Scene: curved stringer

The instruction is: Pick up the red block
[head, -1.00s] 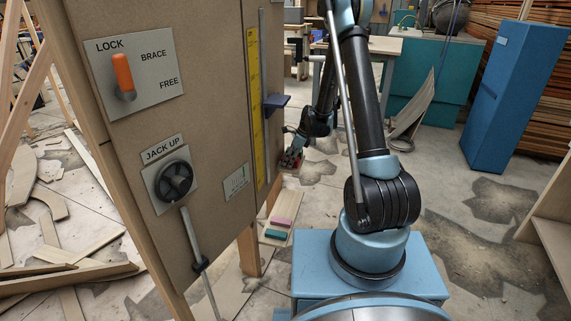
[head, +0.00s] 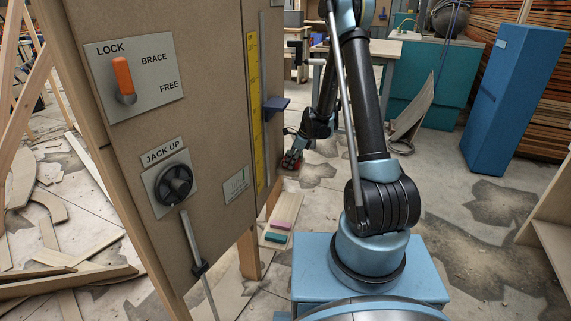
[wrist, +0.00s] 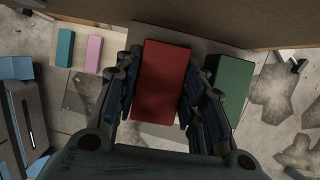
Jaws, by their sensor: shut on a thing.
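The red block (wrist: 163,82) is in the middle of the wrist view, between the fingers of my gripper (wrist: 160,100). The fingers lie along both of its long sides, and my gripper is shut on it.
A green block (wrist: 233,86) lies close to the right finger. A teal block (wrist: 65,48) and a pink block (wrist: 93,53) lie on a pale board at the left. The tall brown panel (head: 225,130) stands beside my arm. A blue cabinet (head: 510,90) stands at the right.

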